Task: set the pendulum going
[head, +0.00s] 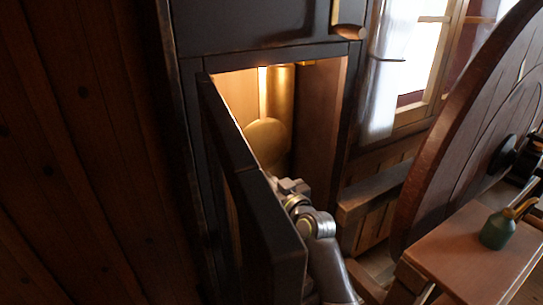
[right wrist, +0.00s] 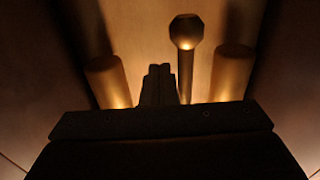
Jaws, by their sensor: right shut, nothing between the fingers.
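A dark tall clock case (head: 260,30) stands with its lower door (head: 272,225) swung open toward me. Inside the lit case hangs a round brass pendulum bob (head: 266,140), with a brass cylinder weight (head: 280,92) beside it. My right arm reaches in past the door's edge; its fingertips are hard to make out in the head view. In the right wrist view my right gripper (right wrist: 159,73) is shut and empty. The pendulum (right wrist: 186,32) shows there just right of the fingertips, with a small gap in the picture. My left gripper is not in view.
The wrist view shows one weight to the left (right wrist: 108,80) and another to the right (right wrist: 232,72). A plank wall (head: 80,150) fills the left.

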